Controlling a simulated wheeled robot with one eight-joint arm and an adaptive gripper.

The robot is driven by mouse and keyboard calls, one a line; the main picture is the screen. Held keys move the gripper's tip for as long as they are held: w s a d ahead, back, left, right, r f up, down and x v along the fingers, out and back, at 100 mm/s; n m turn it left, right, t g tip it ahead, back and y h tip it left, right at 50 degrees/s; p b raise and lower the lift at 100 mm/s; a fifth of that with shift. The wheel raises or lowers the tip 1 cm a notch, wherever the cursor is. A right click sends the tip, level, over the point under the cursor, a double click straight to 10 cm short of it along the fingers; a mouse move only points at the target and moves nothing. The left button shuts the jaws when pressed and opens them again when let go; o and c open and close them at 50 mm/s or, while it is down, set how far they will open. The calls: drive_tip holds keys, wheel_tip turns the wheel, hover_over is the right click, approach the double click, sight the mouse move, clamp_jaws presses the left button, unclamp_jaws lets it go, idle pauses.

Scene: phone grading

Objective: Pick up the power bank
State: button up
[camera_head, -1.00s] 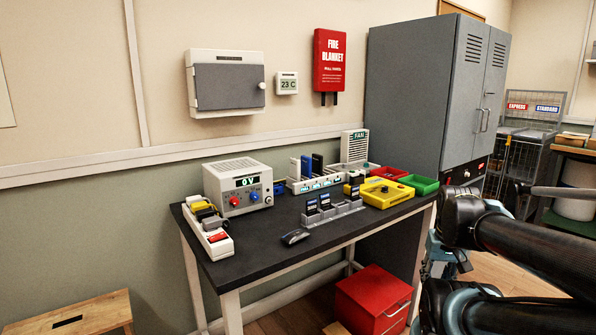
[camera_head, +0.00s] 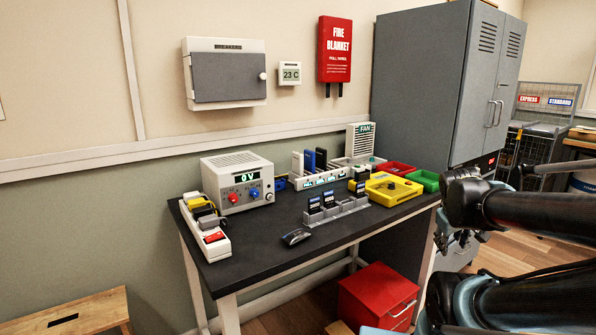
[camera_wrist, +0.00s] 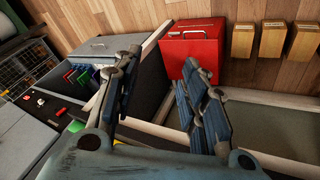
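I cannot tell for sure which thing is the power bank. Small black blocks with blue-and-white labels (camera_head: 331,201) stand upright in a grey stepped holder (camera_head: 347,211) on the dark workbench (camera_head: 255,250). Behind them, a white rack (camera_head: 318,179) holds upright white, blue and black slabs (camera_head: 309,161). A dark rounded object (camera_head: 295,237) lies near the bench's front edge. My gripper (camera_wrist: 163,62) is open and empty in the wrist view, its blue fingers spread well away from the bench items.
A power supply (camera_head: 237,182) and a white power strip (camera_head: 206,230) occupy the bench's left. A yellow tray (camera_head: 408,197), red bin (camera_head: 395,168) and green bin (camera_head: 425,181) are at its right. A grey cabinet (camera_head: 430,85) and red drawer box (camera_head: 375,295) stand nearby. The bench's front left is clear.

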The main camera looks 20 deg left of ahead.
drive_tip(key=w+a+r+n+t, duration=0.2)
drive_tip(key=w+r+n+t, duration=0.15)
drive_tip(key=w, duration=0.35)
drive_tip(key=w+a+r+n+t, duration=0.1)
drive_tip(key=w+r+n+t, duration=0.1)
drive_tip(key=w+r+n, duration=0.4)
drive_tip(key=w+a+r+n+t+y, duration=0.3)
drive_tip(key=w+a+r+n+t, duration=0.2)
drive_tip(key=w+a+n, duration=0.5)
drive_tip(key=n+g+y, duration=0.4)
drive_tip(key=n+y, duration=0.9)
drive_tip(key=n, duration=0.9)
approach(298, 153)
drive_tip(key=shift+g, duration=0.25)
drive_tip(key=x, duration=0.2)
drive_tip(key=f+x, duration=0.1)
drive_tip(key=x, duration=0.2)
drive_tip(key=shift+m, duration=0.25)
drive_tip(key=shift+x, duration=2.75)
drive_tip(key=shift+w+d+r, duration=0.1)
drive_tip(key=shift+d+r, duration=0.05)
drive_tip(key=shift+r, duration=0.05)
drive_tip(key=shift+c, duration=0.5)
